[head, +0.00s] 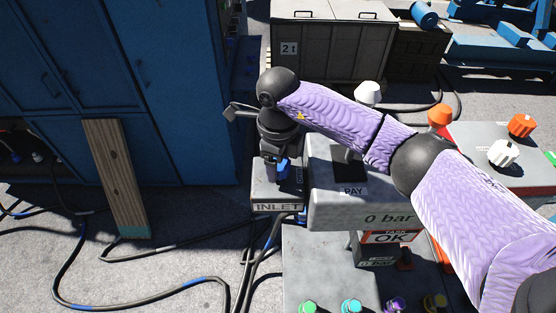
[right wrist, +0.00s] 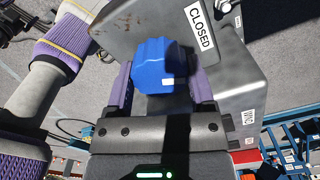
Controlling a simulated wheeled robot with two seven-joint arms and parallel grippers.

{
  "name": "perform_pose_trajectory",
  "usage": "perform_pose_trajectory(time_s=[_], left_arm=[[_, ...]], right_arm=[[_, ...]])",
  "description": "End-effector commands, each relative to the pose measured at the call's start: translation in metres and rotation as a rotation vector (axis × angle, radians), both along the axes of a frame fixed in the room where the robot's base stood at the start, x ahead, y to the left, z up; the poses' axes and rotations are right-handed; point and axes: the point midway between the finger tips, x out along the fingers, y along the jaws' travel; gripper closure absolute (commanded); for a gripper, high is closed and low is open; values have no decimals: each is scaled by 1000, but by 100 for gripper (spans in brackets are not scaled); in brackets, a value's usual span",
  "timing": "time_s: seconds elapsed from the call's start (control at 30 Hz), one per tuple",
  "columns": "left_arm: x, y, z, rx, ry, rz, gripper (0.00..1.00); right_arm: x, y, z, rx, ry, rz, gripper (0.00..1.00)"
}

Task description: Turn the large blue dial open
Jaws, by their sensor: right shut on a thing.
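The large blue dial (right wrist: 155,64) sits between the two fingers of my right gripper (right wrist: 160,80) in the right wrist view. My right gripper is shut on it, one finger on each side. The dial is on a grey metal box with a CLOSED label (right wrist: 200,24) beside it. In the head view, my right gripper (head: 279,160) points down at the grey box marked INLET (head: 277,207). Only a small part of the blue dial (head: 284,170) shows there, mostly hidden by the gripper. My left gripper is not in view.
A grey unit (head: 365,213) reading 0 bar stands just right of the INLET box. White and orange knobs (head: 503,153) sit farther right, and several coloured knobs (head: 351,305) in front. A blue cabinet (head: 150,80), a wooden plank (head: 115,175) and floor cables lie left.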

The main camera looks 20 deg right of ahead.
Motion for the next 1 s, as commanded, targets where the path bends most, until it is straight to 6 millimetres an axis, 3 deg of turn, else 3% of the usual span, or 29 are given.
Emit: perform_pose_trajectory(time_s=[1.0], left_arm=[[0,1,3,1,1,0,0]], right_arm=[[1,0,2,2,-6,-932,89]])
